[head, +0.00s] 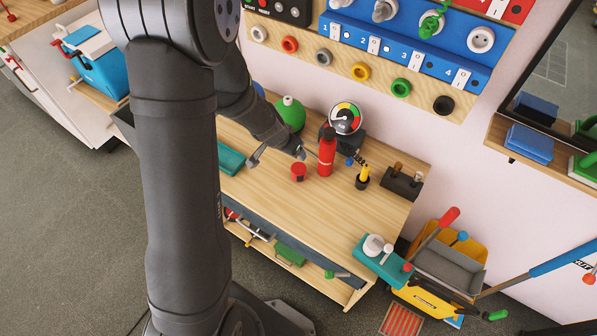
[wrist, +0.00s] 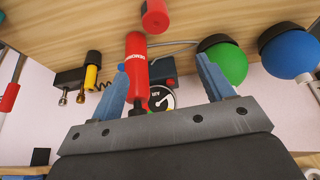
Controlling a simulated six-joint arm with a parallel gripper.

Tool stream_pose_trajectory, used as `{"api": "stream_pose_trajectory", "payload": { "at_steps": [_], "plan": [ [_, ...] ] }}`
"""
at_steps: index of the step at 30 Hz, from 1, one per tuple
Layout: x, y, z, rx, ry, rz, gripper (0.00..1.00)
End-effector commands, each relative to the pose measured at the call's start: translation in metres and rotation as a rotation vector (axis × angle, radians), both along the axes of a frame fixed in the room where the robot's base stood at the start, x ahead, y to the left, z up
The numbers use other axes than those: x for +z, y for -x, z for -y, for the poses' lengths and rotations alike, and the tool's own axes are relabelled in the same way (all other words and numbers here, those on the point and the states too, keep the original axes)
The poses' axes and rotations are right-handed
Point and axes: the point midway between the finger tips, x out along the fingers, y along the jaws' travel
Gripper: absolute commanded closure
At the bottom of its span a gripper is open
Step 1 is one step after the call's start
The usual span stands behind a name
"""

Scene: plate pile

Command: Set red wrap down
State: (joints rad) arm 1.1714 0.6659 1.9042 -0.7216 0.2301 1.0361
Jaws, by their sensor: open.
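A short red roll with a dark top (head: 298,172), which looks like the red wrap, stands on the wooden bench just in front of my gripper (head: 278,155). In the wrist view the red wrap (wrist: 155,15) is at the top edge, partly cut off, beyond my fingertips. My gripper (wrist: 162,64) is open, its two blue-grey fingers spread apart with nothing held between them. The wrap looks clear of both fingers. A taller red bottle (head: 327,152) stands upright to the right of the wrap; in the wrist view the bottle (wrist: 136,68) shows close by the left finger.
A gauge (head: 345,118), a green flask (head: 291,112), a black cup with a yellow tool (head: 363,177) and a black holder (head: 402,183) stand around the back and right. A teal box (head: 231,158) lies left. The bench front (head: 310,220) is clear.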

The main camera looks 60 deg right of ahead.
Motion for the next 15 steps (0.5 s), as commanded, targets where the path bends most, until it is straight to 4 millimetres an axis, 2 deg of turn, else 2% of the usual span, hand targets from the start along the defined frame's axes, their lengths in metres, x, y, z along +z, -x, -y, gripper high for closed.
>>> {"api": "stream_pose_trajectory", "payload": {
  "at_steps": [3,7,15],
  "plan": [
    [-0.001,-0.001,-0.008,-0.026,-0.025,0.004,0.26],
    [-0.007,-0.001,-0.007,-0.036,-0.034,0.005,0.26],
    [-0.044,-0.001,0.008,-0.034,-0.034,0.004,0.26]
  ]
}}
